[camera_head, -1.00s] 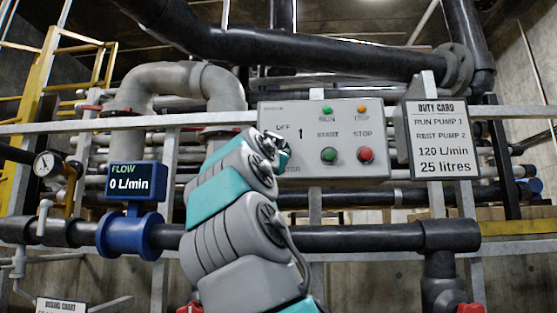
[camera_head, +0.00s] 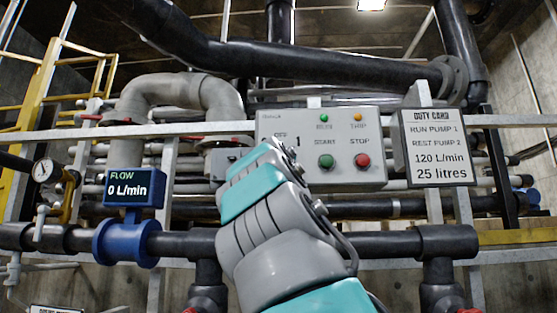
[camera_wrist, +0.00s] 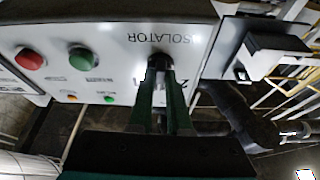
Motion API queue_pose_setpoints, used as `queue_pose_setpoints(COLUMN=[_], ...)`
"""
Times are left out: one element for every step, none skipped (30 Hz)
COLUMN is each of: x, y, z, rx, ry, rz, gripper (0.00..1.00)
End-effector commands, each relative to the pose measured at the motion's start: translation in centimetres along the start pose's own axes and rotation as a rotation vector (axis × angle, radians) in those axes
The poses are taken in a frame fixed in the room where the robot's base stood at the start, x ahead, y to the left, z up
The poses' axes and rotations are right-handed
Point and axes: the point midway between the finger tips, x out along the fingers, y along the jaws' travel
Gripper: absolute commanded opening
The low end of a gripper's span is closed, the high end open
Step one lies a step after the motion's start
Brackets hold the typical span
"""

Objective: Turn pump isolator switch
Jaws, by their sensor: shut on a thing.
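The grey control box (camera_head: 340,178) marked ISOLATOR hangs on the frame. In the wrist view, the box face (camera_wrist: 120,18) appears upside down. The black isolator switch knob (camera_wrist: 159,61) sits just below the ISOLATOR lettering in that view. My gripper (camera_wrist: 160,78) has its dark green fingers closed around this knob, and the fingers hide most of it, so its exact angle cannot be told. In the head view my arm covers the left part of the box, and the fingers and knob are hidden behind it. "OFF" and "1" markings show above the arm.
Green START (camera_head: 326,161) and red STOP (camera_head: 362,160) buttons sit beside the switch. The duty card (camera_head: 437,147) reads RUN PUMP 1. The blue flow meter (camera_head: 134,188) reads 0 L/min. A black pipe (camera_head: 385,243) crosses below; a grey rail (camera_head: 180,127) runs behind.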

Motion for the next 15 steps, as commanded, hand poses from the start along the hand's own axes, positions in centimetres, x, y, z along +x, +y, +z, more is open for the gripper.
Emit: queue_pose_setpoints(x=[-0.01,-0.02,-0.04,-0.05,-0.05,-0.05,-0.05,-0.05,-0.04,-0.04,-0.04,-0.03,-0.03,-0.02,-0.03], y=[0.12,0.11,0.09,0.1,0.09,0.09,0.1,0.09,0.09,0.09,0.09,0.08,0.08,0.07,0.07], z=[0.03,-0.02,-0.05,-0.08,-0.08,-0.08,-0.08,-0.08,-0.07,-0.07,-0.07,-0.07,-0.06,-0.05,-0.06], rx=[-0.016,-0.025,-0.035,-0.041,-0.047,-0.054,-0.058,-0.061,-0.064,-0.067,-0.068,-0.069,-0.07,-0.07,-0.07], ry=[-0.001,0.0,0.0,0.001,0.001,0.001,0.001,0.001,0.001,0.001,0.001,0.001,0.001,0.001,0.001], rz=[-0.005,-0.009,-0.014,-0.017,-0.019,-0.022,-0.023,-0.024,-0.026,-0.027,-0.027,-0.028,-0.028,-0.028,-0.028], gripper=[0.0,0.0,0.0,0.0,0.0,0.0,0.0,0.0,0.0,0.0,0.0,0.0,0.0,0.0,0.0])
